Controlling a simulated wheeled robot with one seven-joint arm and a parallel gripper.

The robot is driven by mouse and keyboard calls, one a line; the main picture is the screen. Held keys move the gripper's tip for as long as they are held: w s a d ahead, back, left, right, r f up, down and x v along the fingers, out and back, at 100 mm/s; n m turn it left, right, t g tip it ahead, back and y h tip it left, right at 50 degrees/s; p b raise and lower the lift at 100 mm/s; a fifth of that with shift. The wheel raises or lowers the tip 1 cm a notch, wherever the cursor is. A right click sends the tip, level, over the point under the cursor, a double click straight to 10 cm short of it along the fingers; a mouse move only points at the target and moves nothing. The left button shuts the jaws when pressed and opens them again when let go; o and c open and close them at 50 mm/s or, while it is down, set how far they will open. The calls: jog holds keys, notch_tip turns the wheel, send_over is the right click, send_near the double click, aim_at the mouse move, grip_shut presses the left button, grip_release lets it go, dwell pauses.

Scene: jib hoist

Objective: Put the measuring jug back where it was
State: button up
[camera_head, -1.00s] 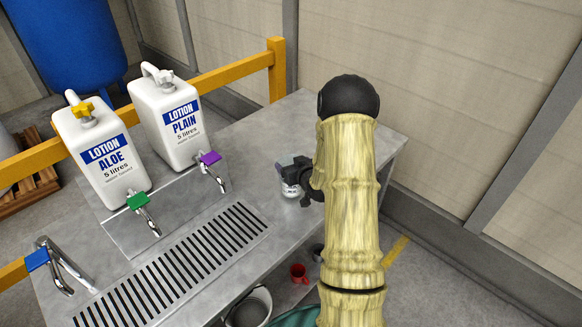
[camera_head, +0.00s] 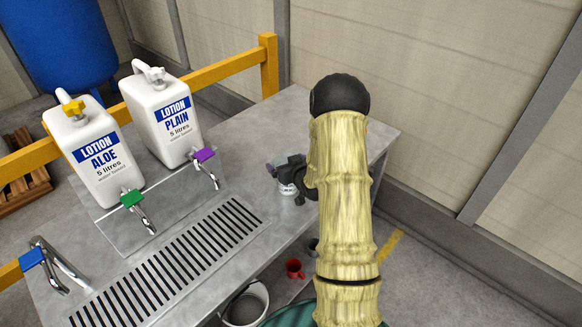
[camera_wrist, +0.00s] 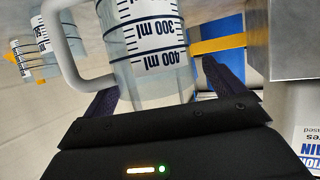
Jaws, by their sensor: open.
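The measuring jug (camera_wrist: 150,45) is clear, with dark millilitre marks and a white handle. In the wrist view it lies between the two fingers of my gripper (camera_wrist: 160,88), with its handle at the left. My gripper is open around it, and whether a finger touches it is hard to tell. In the head view my gripper (camera_head: 284,172) is at the right part of the grey metal bench (camera_head: 340,125). The jug (camera_head: 287,189) shows small and partly hidden below it, apparently at the bench top.
Two white lotion containers, aloe (camera_head: 92,150) and plain (camera_head: 165,115), stand at the back left. Taps with green (camera_head: 131,198), purple (camera_head: 204,154) and blue (camera_head: 33,258) handles stand near the slotted drain (camera_head: 170,265). A red mug (camera_head: 294,268) and a bucket (camera_head: 246,305) are below the bench.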

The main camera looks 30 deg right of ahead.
jog(key=shift+s+r, duration=0.1)
jog(key=b+v, duration=0.2)
jog(key=v, duration=1)
jog(key=s+a+r+g, duration=0.2)
jog(key=s+a+g, duration=0.3)
jog(key=s+a, duration=0.2)
jog(key=s+a+r+g, duration=0.2)
jog(key=s+a+g, duration=0.4)
jog(key=s+a, duration=0.2)
jog(key=a, duration=0.2)
jog(key=shift+s+a+r, duration=0.25)
jog(key=shift+a+r, duration=0.05)
jog(key=shift+r, duration=0.05)
